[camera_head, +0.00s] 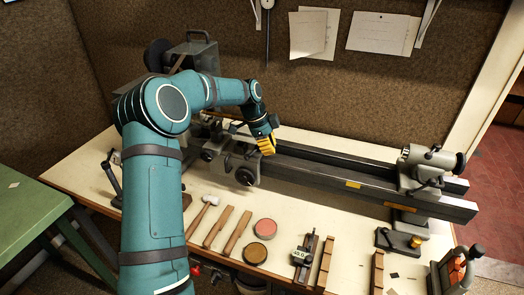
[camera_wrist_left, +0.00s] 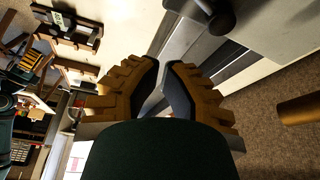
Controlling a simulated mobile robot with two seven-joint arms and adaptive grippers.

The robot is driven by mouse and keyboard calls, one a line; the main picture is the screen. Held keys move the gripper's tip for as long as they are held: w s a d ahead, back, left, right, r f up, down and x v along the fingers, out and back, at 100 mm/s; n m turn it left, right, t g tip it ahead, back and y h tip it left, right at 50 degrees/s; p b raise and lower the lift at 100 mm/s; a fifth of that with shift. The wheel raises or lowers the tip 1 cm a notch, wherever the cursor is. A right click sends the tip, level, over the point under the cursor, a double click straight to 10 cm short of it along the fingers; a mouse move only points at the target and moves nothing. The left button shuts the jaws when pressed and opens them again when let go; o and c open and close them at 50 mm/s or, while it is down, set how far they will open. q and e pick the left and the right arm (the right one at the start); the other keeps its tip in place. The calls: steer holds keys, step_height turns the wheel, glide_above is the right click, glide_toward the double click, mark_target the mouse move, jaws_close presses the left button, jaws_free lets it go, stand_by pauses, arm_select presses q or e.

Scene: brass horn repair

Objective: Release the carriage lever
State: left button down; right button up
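The lathe carriage (camera_head: 236,165) sits on the long dark bed (camera_head: 330,172), with a round dark handwheel (camera_head: 245,176) on its front. My left gripper (camera_head: 266,146), with yellow ribbed fingers, is just above the bed, right of the carriage. In the left wrist view its fingertips (camera_wrist_left: 164,72) are a small gap apart, with nothing between them. A dark rounded knob on an arm (camera_wrist_left: 218,18) shows beyond the fingers at the top, apart from them. I cannot tell whether this is the carriage lever. My arm hides part of the headstock side. My right gripper is not in view.
A tailstock (camera_head: 428,165) stands at the bed's right end. A mallet (camera_head: 203,213), wooden-handled tools (camera_head: 218,227), two round tins (camera_head: 256,253) and a dark holder (camera_head: 305,258) lie in front of the bed. The bed between carriage and tailstock is clear.

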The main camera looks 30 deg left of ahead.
arm_select(q)
steer(key=v, duration=0.8)
steer(key=shift+s+r, duration=0.3)
steer(key=shift+s, duration=0.1)
steer(key=shift+a, duration=0.1)
steer(key=shift+f, duration=0.1)
